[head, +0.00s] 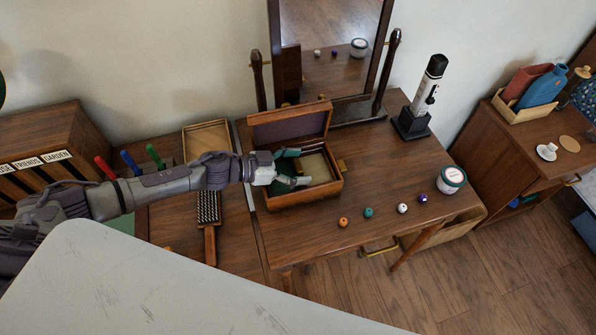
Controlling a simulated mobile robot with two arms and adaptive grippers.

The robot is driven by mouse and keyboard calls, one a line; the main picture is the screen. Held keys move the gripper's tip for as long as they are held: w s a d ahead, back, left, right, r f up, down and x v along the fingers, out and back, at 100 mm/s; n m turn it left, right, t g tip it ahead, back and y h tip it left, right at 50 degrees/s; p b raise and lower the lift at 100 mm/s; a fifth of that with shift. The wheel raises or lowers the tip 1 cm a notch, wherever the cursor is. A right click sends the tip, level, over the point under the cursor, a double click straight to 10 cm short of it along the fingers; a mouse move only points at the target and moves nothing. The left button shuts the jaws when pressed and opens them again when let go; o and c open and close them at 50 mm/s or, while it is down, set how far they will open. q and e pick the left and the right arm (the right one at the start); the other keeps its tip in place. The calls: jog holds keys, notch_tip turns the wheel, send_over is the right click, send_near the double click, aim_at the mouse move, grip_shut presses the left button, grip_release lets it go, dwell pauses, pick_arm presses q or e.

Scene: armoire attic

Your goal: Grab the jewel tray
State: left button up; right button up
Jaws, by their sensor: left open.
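An open wooden jewel box (304,196) with a raised lid (292,122) stands on the dressing table. A lined insert, which looks like the jewel tray (317,168), shows inside it, tan with dark green edges; my gripper hides its left part. My left gripper (304,167) reaches in from the left over the box, its fingers apart at the insert. I cannot tell whether the fingers touch it. My right gripper is not in view.
A mirror (330,45) stands behind the box, a black-and-white device (429,85) to its right. Small balls, including an orange one (343,222), and a round jar (451,179) lie in front and to the right. A shallow wooden tray (207,137) and a brush (209,220) lie left.

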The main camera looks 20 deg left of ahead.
pick_arm(q)
jog(key=c, duration=1.4)
jog(key=shift+o, duration=0.2)
jog(key=shift+r, duration=0.15)
